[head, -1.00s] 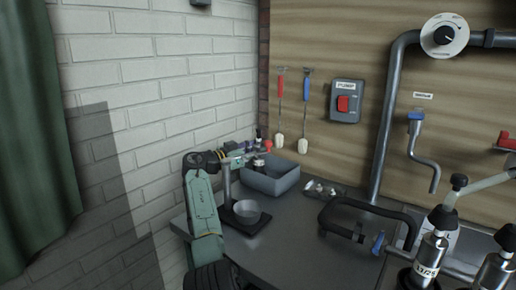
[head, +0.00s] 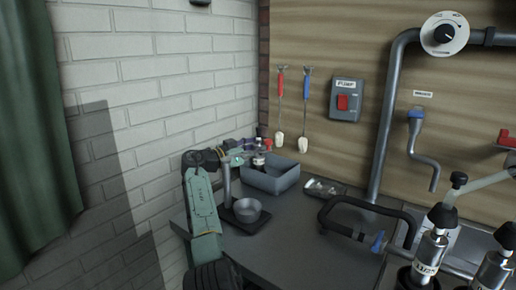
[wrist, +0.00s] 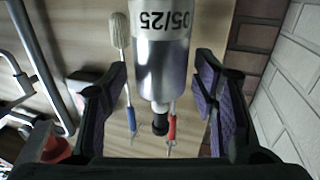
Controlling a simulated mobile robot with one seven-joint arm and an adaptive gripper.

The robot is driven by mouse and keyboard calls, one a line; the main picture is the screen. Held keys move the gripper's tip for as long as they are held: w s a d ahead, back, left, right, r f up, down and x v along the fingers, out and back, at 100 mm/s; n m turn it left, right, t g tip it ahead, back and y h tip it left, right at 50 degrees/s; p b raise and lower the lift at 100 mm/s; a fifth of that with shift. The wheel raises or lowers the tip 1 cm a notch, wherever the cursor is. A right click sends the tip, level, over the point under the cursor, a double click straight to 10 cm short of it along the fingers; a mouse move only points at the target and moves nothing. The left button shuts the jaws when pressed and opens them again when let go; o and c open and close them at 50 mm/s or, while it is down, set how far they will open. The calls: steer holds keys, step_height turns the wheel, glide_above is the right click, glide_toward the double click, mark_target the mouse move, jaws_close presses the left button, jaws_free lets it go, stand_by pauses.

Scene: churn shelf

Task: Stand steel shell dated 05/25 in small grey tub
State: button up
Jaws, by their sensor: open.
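The steel shell (wrist: 160,70) has a white band reading 05/25 and a black tip. It fills the middle of the wrist view, which is upside down against the head view, so the shell looks upright. My gripper (wrist: 157,88) is open, with one purple-padded finger on each side of the shell and visible gaps between. In the head view, my gripper (head: 250,150) is over the left back part of the small grey tub (head: 275,183). The shell (head: 259,161) shows there at the tub, its lower end hidden by the tub wall.
Red (head: 280,100) and blue (head: 306,100) handled brushes hang on the wall behind. A clear tray (head: 324,188) lies right of the tub. Other shells (head: 429,262) stand at the right.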

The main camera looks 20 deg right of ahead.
steer(key=b+v, duration=0.3)
steer(key=v, duration=0.8)
steer(key=shift+s+a, duration=0.15)
steer(key=shift+a, duration=0.2)
steer(key=shift+f, duration=0.1)
